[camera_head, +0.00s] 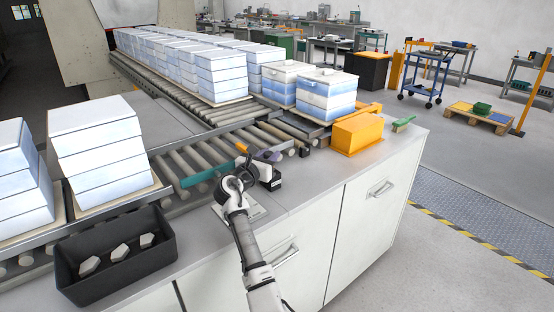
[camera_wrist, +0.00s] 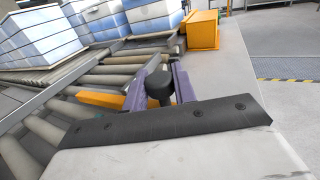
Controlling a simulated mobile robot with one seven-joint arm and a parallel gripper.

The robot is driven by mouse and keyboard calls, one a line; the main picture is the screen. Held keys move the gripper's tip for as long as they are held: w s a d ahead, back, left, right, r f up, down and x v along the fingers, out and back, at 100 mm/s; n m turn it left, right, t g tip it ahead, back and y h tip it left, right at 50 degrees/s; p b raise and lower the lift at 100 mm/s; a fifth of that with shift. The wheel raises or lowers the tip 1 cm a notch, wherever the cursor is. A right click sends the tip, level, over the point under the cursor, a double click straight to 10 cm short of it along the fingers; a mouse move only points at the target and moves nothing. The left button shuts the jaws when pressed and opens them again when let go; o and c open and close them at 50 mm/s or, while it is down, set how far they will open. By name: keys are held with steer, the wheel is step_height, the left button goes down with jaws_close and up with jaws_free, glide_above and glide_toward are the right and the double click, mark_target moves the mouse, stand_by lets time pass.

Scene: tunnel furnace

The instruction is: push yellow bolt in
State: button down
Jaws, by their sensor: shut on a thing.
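The yellow bolt, an orange-yellow bar (camera_wrist: 100,99), sticks out to the left of my gripper in the wrist view. Its end also shows beside the rollers in the head view (camera_head: 242,148). My gripper (camera_wrist: 160,82) has two purple fingers, shut on a black round knob (camera_wrist: 159,86) between them. The knob seems to belong to the bolt, but the join is hidden by the fingers. In the head view my gripper (camera_head: 263,157) is at the conveyor's near edge, above the counter.
A teal bar (camera_head: 207,175) lies across the rollers to the left. White-blue stacks (camera_head: 326,95) stand on the conveyor behind. An orange box (camera_head: 357,133) and a green-handled brush (camera_head: 403,122) are to the right. A black bin (camera_head: 115,255) holds pale pieces.

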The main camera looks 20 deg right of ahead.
steer(key=shift+w+a+r, duration=0.15)
steer(key=shift+w+a, duration=0.05)
steer(key=shift+w, duration=0.15)
steer(key=c, duration=1.5)
jaws_free()
steer(key=shift+r, duration=0.1)
steer(key=o, duration=0.4)
steer(key=shift+w+f, duration=0.15)
steer(key=shift+f, duration=0.05)
steer(key=shift+s+a+f, duration=0.1)
steer(key=shift+s+a, duration=0.3)
steer(key=b+v, duration=0.3)
steer(key=v, duration=0.9)
steer(key=shift+s+a, duration=0.25)
steer(key=shift+s, duration=0.1)
